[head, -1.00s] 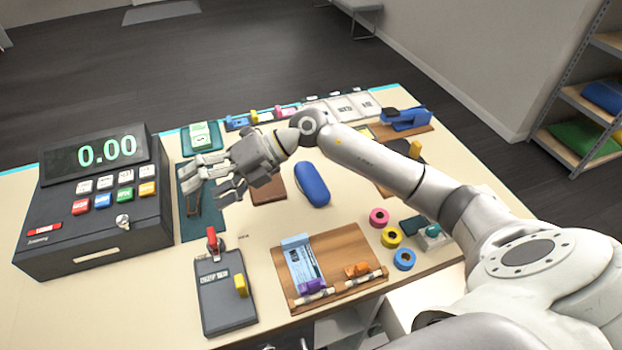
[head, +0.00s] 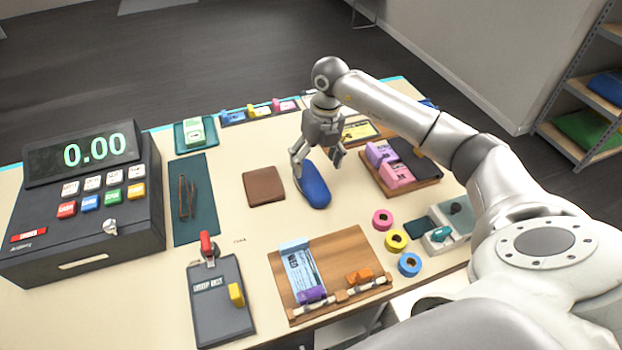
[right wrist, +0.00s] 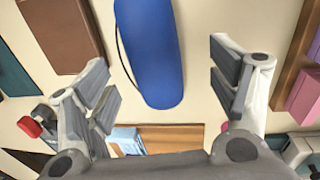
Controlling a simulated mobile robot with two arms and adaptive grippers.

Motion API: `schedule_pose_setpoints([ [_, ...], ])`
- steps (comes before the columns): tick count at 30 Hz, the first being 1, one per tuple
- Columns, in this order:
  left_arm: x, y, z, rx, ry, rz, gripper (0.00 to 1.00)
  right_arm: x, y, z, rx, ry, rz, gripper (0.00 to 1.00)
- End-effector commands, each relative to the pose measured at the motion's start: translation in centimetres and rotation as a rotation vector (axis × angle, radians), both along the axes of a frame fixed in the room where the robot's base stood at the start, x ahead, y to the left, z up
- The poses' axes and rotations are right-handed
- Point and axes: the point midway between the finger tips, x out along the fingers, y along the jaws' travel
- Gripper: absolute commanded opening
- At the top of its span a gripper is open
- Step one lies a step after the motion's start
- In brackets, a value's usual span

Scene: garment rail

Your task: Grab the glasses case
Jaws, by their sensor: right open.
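The glasses case is a blue, rounded, elongated case (head: 314,188) lying on the counter near its middle in the head view. It also shows large in the right wrist view (right wrist: 152,55), between the two fingers. My right gripper (head: 318,168) points down over the far end of the case, its fingers open on either side of it. In the right wrist view the fingertips (right wrist: 163,75) stand apart from the case, with counter showing on both sides. The far end of the case is partly hidden by the gripper in the head view. My left gripper is not in view.
A brown wallet (head: 264,187) lies left of the case. A pair of glasses lies on a dark green mat (head: 188,228). A cash register (head: 85,225) stands at far left. Tape rolls (head: 396,240) and a wooden board (head: 330,265) lie nearer.

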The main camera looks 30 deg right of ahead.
Motion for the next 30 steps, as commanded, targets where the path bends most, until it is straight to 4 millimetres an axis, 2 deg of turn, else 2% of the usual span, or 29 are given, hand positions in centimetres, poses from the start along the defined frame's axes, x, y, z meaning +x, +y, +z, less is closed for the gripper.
schedule_pose_setpoints([
  [8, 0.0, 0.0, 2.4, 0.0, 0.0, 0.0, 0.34, -0.1, 1.3, -2.7, 0.003, 0.004, 0.003, 0.8],
  [12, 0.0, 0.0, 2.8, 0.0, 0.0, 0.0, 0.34, 0.0, 1.4, -4.6, 0.002, 0.001, 0.001, 0.8],
  [21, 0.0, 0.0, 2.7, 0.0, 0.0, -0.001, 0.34, 0.1, 1.4, -5.2, 0.002, -0.002, 0.002, 0.79],
  [30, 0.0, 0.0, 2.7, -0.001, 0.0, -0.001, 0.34, 0.1, 1.4, -5.2, 0.002, -0.001, 0.002, 0.4],
])
